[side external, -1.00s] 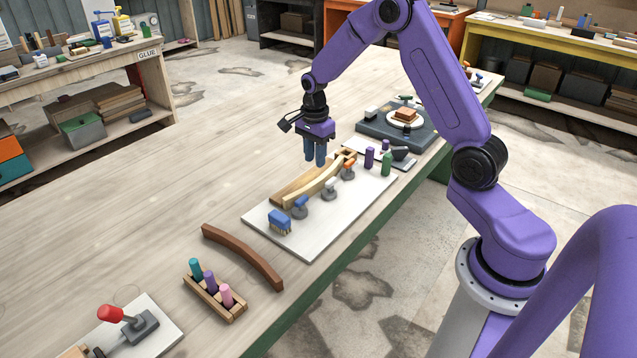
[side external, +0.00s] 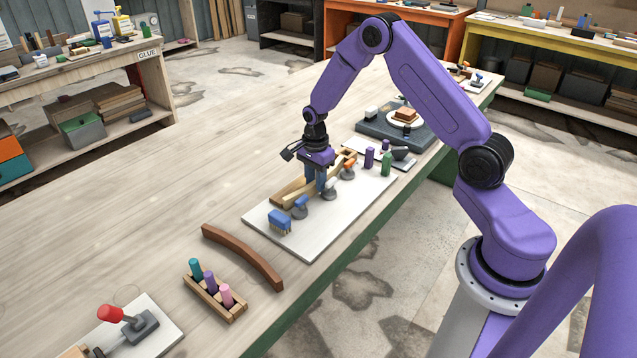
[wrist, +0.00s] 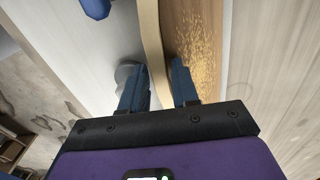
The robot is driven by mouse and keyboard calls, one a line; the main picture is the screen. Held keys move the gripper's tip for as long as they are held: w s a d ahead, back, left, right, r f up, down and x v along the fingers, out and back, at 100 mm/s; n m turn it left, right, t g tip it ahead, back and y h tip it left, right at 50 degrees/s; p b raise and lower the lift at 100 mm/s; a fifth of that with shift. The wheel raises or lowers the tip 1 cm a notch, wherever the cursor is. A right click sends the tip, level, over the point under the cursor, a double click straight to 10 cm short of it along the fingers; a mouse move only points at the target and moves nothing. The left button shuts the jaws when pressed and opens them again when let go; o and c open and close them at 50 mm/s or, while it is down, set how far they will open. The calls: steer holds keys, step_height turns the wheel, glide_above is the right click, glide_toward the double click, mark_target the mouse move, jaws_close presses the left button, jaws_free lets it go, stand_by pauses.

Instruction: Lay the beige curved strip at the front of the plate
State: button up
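The beige curved strip (side external: 299,200) lies on the white plate (side external: 305,242), along the near edge of a tan wooden block (side external: 287,190). In the wrist view, the strip (wrist: 150,32) runs up from between my fingers, beside the tan block (wrist: 197,50). My gripper (side external: 317,190) is lowered at the strip's middle. In the wrist view, the blue fingers of my gripper (wrist: 163,80) stand one on each side of the strip. They are apart, and a small gap shows at the right finger. The fingertips' depth is hard to tell.
A blue brush (side external: 280,222) stands at the plate's left end. Purple and green bottles (side external: 386,163) stand right. A brown curved strip (side external: 243,252) lies left on the table.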

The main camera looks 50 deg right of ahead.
jaws_close()
step_height(320, 180, up, 10)
steer(key=s, duration=1.3)
steer(key=shift+a+f, duration=0.15)
steer(key=shift+f, duration=0.1)
